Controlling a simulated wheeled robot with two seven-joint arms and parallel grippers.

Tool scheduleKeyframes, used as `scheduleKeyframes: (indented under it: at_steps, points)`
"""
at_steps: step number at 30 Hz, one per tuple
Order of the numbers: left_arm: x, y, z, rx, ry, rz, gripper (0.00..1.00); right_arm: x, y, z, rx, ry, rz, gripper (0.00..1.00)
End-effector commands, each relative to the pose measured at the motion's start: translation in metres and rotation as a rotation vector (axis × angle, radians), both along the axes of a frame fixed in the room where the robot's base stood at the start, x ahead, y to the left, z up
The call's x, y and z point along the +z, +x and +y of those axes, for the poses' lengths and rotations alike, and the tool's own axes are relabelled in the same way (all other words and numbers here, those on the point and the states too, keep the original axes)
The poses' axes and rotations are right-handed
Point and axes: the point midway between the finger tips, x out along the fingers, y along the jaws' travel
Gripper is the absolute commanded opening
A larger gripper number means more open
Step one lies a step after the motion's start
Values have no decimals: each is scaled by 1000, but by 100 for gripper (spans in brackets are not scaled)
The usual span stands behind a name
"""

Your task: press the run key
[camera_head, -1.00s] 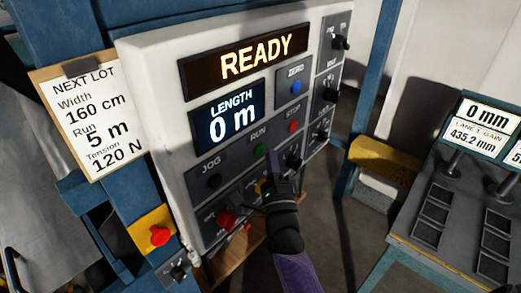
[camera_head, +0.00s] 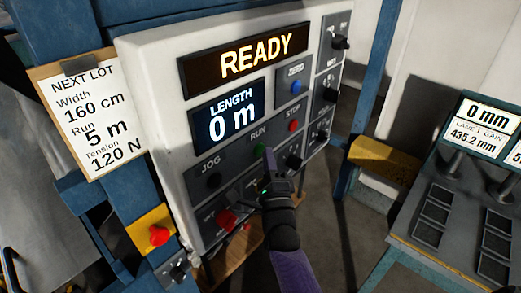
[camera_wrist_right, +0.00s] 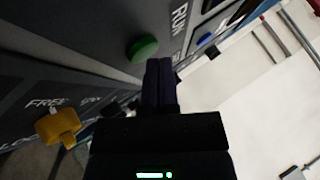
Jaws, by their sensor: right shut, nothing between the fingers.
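The run key is a green round button (camera_head: 259,149) under the label RUN on the white-framed control panel (camera_head: 160,110). In the right wrist view the green run key (camera_wrist_right: 143,48) stands out from the dark panel. My right gripper (camera_head: 268,151) is shut and empty, with its fingertips just right of the key in the head view. In the right wrist view the closed fingertips (camera_wrist_right: 158,64) are close beside the key; I cannot tell whether they touch it. The display (camera_head: 256,54) reads READY and the length screen (camera_head: 228,118) reads 0 m. My left gripper is not in view.
Near the run key are a black JOG key (camera_head: 213,181), a red STOP key (camera_head: 293,125) and a blue ZERO key (camera_head: 296,87). A red knob (camera_head: 226,220) sits lower. A yellow selector (camera_wrist_right: 58,125) shows in the right wrist view. A red button on yellow (camera_head: 159,235) is lower left.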

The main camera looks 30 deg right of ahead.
Motion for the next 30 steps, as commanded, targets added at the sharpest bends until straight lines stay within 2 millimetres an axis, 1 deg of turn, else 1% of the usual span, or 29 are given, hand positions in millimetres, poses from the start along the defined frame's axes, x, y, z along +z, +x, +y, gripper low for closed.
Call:
scheduleKeyframes:
  at_steps: [30]
  points:
    - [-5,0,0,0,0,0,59,0,8,3,0,0,-1,0]
